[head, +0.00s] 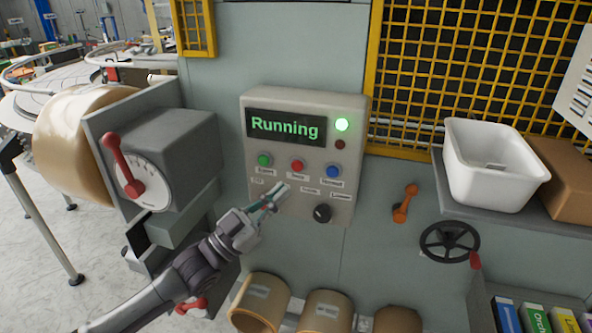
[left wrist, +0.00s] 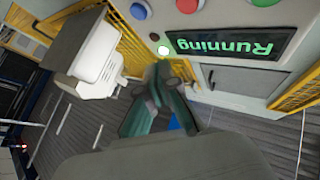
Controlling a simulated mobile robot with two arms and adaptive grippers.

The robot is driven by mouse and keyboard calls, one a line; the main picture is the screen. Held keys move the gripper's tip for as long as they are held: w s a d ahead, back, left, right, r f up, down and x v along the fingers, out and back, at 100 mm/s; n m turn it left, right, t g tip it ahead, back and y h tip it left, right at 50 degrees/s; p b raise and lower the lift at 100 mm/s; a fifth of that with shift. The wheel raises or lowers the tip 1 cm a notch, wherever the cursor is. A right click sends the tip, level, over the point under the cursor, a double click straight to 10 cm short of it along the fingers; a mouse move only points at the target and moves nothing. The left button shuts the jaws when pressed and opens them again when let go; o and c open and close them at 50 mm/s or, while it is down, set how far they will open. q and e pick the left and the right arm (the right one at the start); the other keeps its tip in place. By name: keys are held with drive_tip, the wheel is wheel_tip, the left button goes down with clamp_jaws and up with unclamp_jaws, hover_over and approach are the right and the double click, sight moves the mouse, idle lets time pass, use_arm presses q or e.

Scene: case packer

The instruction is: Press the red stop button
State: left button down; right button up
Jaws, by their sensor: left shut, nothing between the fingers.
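The red stop button (head: 297,166) is in the middle of a row on the beige control panel, between a green button (head: 264,160) and a blue button (head: 333,171). The panel's display (head: 284,127) reads "Running" and its green lamp (head: 342,125) is lit. My left gripper (head: 281,191) is shut and empty, its tips just below and left of the red button in the head view. Contact with the panel cannot be told. In the left wrist view the picture is upside down; the red button (left wrist: 187,5) shows at the top edge, beyond the fingertips (left wrist: 168,72). My right gripper is out of view.
A black knob (head: 322,213) sits low on the panel. A grey box with a red dial lever (head: 122,165) stands at left.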

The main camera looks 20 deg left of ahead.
sight(297, 166)
use_arm(q)
drive_tip(key=w+b, duration=0.2)
drive_tip(key=w, duration=0.4)
drive_tip(key=shift+w+d+b, duration=0.15)
drive_tip(key=shift+w+b, duration=0.1)
drive_tip(key=shift+b, duration=0.1)
idle(1.0)
drive_tip(key=shift+w, duration=0.1)
drive_tip(key=shift+w, duration=0.35)
